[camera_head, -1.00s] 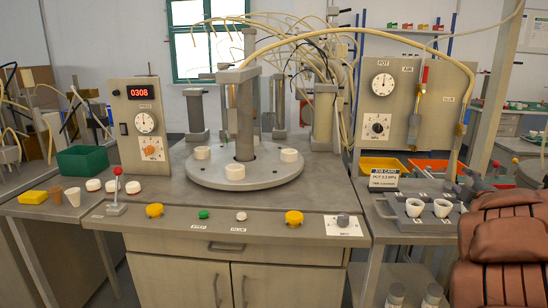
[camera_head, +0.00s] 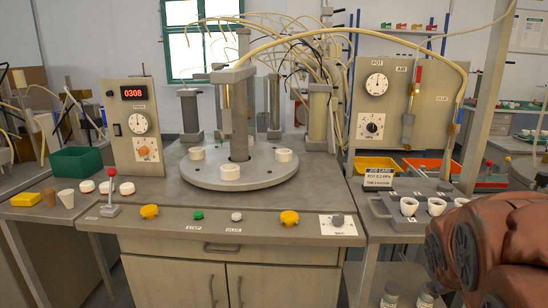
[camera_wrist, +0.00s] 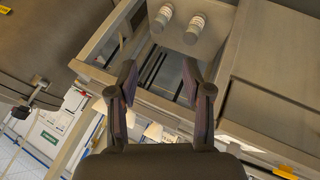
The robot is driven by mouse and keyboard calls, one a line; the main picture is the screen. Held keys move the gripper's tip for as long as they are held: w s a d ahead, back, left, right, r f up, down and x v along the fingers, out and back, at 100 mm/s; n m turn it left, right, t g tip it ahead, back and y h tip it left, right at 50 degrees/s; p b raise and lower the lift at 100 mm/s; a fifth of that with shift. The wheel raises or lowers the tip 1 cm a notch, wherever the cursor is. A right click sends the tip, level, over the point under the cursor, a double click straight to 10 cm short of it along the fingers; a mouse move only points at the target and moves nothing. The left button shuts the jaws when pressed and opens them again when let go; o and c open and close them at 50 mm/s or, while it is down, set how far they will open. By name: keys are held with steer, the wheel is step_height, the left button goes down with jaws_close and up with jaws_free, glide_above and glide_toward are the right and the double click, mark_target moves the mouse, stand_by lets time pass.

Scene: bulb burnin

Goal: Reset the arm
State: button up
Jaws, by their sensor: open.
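My gripper (camera_wrist: 160,90) shows in the wrist view with its two dark fingers spread apart and nothing between them. In the head view my brown arm (camera_head: 490,245) fills the lower right corner, and my gripper's fingers are outside that view. The arm stands to the right of the workbench (camera_head: 250,225) and close to the small white cups (camera_head: 409,206) on the side stand.
A round turntable (camera_head: 240,177) with several white sockets stands mid-bench around a column. A red-knobbed lever (camera_head: 112,190) and yellow knobs (camera_head: 289,218) line the front edge. A gauge panel (camera_head: 400,110) and job card (camera_head: 379,178) stand at right. A green bin (camera_head: 76,162) is at left.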

steer(key=s+a+f+g+y+p, duration=0.1)
steer(key=s+a+f+g+y, duration=0.25)
steer(key=s+a, duration=0.8)
steer(key=s+a+f+g+y, duration=0.2)
steer(key=s+a+g, duration=0.3)
steer(key=s+a, duration=0.65)
step_height(320, 180, up, 19)
steer(key=s+d+t+p, duration=0.1)
steer(key=s+d+p, duration=0.1)
steer(key=p, duration=1.5)
steer(key=shift+d+f, duration=0.15)
steer(key=shift+d, duration=0.25)
